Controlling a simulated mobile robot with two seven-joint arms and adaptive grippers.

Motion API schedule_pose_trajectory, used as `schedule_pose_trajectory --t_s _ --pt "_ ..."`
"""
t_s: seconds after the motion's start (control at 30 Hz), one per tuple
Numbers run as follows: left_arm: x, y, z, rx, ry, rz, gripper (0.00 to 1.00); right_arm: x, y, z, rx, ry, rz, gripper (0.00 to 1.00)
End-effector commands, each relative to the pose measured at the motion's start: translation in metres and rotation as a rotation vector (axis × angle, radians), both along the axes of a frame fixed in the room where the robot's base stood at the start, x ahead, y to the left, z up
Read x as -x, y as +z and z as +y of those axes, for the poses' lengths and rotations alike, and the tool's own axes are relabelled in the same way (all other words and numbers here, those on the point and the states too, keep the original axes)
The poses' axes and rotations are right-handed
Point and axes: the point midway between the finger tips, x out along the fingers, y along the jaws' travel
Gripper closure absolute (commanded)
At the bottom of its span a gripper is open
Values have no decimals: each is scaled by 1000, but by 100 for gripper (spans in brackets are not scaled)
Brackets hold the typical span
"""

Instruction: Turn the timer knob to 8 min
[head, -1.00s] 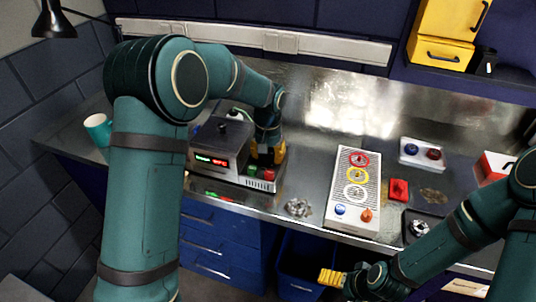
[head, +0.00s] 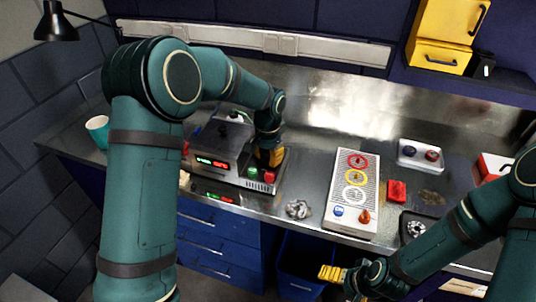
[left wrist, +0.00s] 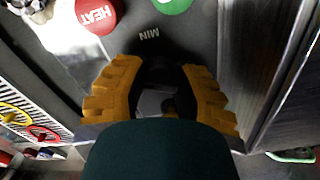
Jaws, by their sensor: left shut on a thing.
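The timer unit (head: 226,172) is a grey bench box with lit displays (head: 211,163) on its front. A green button (head: 252,173) and a red button (head: 269,177) sit at its right; the red one reads HEAT in the left wrist view (left wrist: 97,14). My left gripper (head: 268,157) points down at the unit's right part, behind the buttons. In the left wrist view its yellow fingers sit either side of a dark knob (left wrist: 163,72), below a MIN label (left wrist: 149,33). The knob's pointer cannot be made out. My right gripper (head: 332,274) hangs in front of the bench, away from the unit.
A panel with coloured rings (head: 367,204) stands right of the unit, with a crumpled silvery thing (head: 298,209) between them. A red block (head: 397,191) and a box with blue and red knobs (head: 421,155) lie farther right. A teal mug (head: 98,131) stands at left.

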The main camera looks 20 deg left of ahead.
Motion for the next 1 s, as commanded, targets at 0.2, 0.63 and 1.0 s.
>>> schedule_pose_trajectory --t_s 0.2,0.63,1.0 --pt "0 0 0 0 -150 0 100 -2 6 0 1 -4 -4 0" --pt "0 -1 0 -1 -291 1 100 -3 10 -1 2 -6 -7 0" --pt "0 -1 0 0 -297 1 100 -3 10 -1 2 -6 -7 0"
